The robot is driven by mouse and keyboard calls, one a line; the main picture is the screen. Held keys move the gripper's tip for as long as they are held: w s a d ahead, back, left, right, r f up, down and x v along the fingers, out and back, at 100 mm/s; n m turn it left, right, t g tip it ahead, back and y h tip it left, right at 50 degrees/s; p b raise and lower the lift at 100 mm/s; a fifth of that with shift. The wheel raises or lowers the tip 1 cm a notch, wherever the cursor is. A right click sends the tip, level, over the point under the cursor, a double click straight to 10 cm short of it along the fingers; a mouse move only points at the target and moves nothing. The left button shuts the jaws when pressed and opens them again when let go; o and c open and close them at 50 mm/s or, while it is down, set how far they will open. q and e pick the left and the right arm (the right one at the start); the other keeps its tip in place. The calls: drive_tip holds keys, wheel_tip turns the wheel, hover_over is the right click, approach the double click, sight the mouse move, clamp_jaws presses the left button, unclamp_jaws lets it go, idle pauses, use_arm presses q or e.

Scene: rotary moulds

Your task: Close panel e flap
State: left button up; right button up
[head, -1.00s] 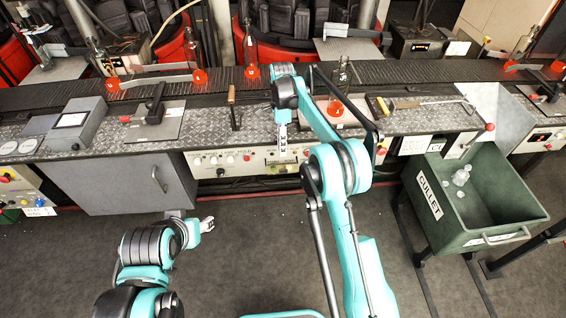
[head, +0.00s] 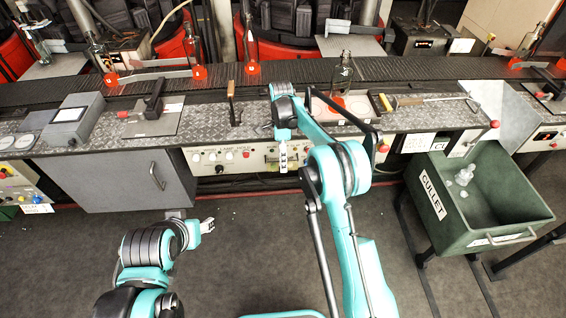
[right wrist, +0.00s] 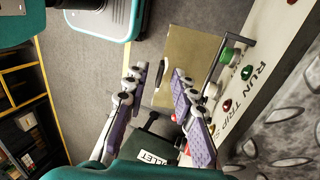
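The flap (right wrist: 198,45) shows in the right wrist view as a flat tan plate with a small dark-and-white handle (right wrist: 160,72). It stands out from a white control panel (right wrist: 265,75) with buttons and the words RUN and TRIP. My right gripper (right wrist: 156,78) is open, its two purple-padded fingers apart with the handle showing between them; I cannot tell whether either finger touches the plate. In the head view my right gripper (head: 283,160) hangs in front of the panel and hides part of it. My left gripper (head: 207,226) is low at the left, away from the panel; its opening is unclear.
A workbench (head: 210,118) with tools and a bottle (head: 343,75) runs above the panel, with a conveyor behind it. A grey cabinet (head: 115,182) stands left of the panel. A green cullet bin (head: 490,195) stands at the right. The floor in front is clear.

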clamp_jaws()
drive_tip(key=shift+s+f+t+b, duration=0.35)
drive_tip(key=shift+f+t, duration=0.3)
drive_tip(key=shift+t, duration=0.5)
drive_tip(key=shift+s+f+t+b, duration=0.35)
drive_tip(key=shift+f+t, duration=0.25)
drive_tip(key=shift+t, duration=0.6)
drive_tip(key=shift+s+f+t+b, duration=0.25)
drive_tip(key=shift+s+f+t, duration=0.3)
drive_tip(key=shift+t, duration=0.6)
drive_tip(key=shift+f, duration=0.15)
drive_tip(key=shift+w, duration=0.1)
unclamp_jaws()
